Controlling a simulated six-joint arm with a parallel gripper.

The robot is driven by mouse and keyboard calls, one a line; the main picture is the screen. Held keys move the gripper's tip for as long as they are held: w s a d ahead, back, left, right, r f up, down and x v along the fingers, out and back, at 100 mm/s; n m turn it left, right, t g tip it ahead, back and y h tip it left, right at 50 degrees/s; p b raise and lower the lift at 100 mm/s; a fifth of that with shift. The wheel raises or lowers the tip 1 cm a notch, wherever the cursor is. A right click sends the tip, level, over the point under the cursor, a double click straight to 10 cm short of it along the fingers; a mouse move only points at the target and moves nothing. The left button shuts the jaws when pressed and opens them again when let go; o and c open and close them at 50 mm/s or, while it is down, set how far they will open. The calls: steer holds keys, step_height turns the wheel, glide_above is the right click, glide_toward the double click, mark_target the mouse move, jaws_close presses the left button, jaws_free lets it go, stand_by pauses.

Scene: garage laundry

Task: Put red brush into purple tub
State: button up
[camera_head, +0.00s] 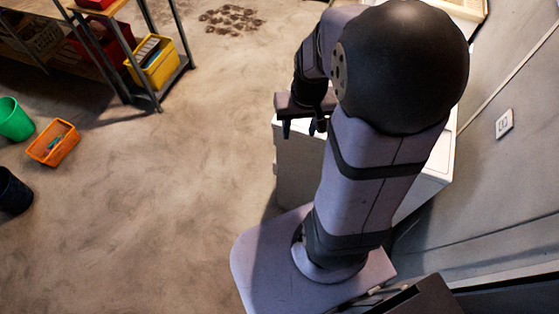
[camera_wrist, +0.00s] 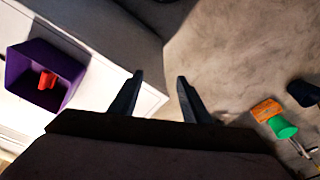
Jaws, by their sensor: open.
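The purple tub (camera_wrist: 48,54) shows at the left of the wrist view, on a white surface. A small red object (camera_wrist: 47,80), which looks like the red brush, is inside the tub; its full shape is too small to tell. My gripper (camera_wrist: 160,82) is open, with nothing between its fingers, and is apart from the tub, to its right in the wrist view. In the head view my gripper (camera_head: 302,127) hangs over the edge of a white cabinet. Neither tub nor brush is seen there; my arm hides much of the cabinet.
The white cabinet (camera_head: 298,165) stands behind my arm, by the grey wall (camera_head: 500,180). On the open floor at left are an orange basket (camera_head: 53,143), a green bucket (camera_head: 15,119) and a dark bucket (camera_head: 14,192). A shelf rack holds a yellow bin (camera_head: 158,68).

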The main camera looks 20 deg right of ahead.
steer(key=s+a+n+g, duration=0.1)
steer(key=s+a+n, duration=0.2)
steer(key=s+a, duration=0.4)
steer(key=shift+a+g, duration=0.3)
steer(key=shift+a, duration=0.55)
steer(key=shift+f, duration=0.1)
step_height(320, 180, down, 43)
steer(key=b, duration=4.3)
